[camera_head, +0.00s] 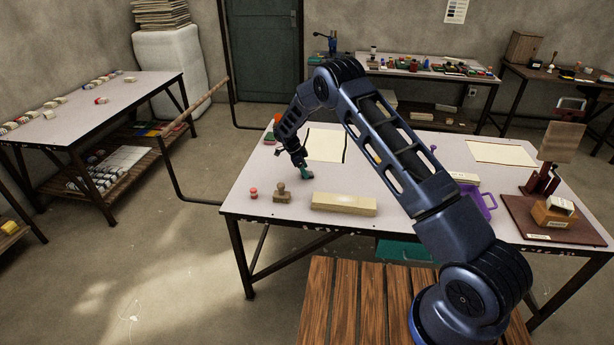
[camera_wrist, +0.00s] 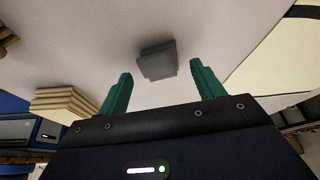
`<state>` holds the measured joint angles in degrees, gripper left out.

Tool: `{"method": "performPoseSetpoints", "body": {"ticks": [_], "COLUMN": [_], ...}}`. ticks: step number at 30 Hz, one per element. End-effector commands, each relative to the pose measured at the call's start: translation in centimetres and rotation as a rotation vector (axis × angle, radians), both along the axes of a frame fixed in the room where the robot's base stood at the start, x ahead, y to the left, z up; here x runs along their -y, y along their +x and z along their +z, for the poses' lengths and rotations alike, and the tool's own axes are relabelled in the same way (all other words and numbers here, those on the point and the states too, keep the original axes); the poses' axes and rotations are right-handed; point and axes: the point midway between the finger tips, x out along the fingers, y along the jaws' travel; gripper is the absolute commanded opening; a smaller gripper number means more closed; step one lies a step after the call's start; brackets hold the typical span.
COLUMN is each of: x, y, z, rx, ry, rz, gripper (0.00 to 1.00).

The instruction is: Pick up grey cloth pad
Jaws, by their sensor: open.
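The grey cloth pad (camera_wrist: 157,60) lies on the light table top in the wrist view, a small squarish block just beyond and between my fingertips. My gripper (camera_wrist: 160,80) has its two green fingers spread apart with nothing between them. In the head view my gripper (camera_head: 305,176) is low over the left part of the table, close to the surface. I cannot make out the pad in the head view; my gripper likely covers it.
On the table (camera_head: 243,203), a wooden stamp (camera_head: 281,193) and a small red piece (camera_head: 253,193) stand left of my gripper. A long beige block (camera_head: 343,204) lies in front. A cream sheet (camera_head: 325,145) lies behind. A purple frame (camera_head: 484,199) is to the right.

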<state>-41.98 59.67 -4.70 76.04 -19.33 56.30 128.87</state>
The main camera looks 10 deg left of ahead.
Motion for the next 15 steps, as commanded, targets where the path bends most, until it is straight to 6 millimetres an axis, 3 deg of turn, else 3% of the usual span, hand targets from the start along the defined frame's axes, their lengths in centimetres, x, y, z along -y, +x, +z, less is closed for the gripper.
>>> {"method": "performPoseSetpoints", "body": {"ticks": [4, 11, 15], "x": [0.63, 0.67, 0.66], "y": [0.18, 0.19, 0.19], "z": [-1.42, -1.56, -1.55], "rx": [0.000, 0.001, 0.001], "ry": [0.001, 0.001, 0.001], "rz": [-0.001, -0.001, -0.001], "gripper": [0.67, 0.67, 0.40]}}
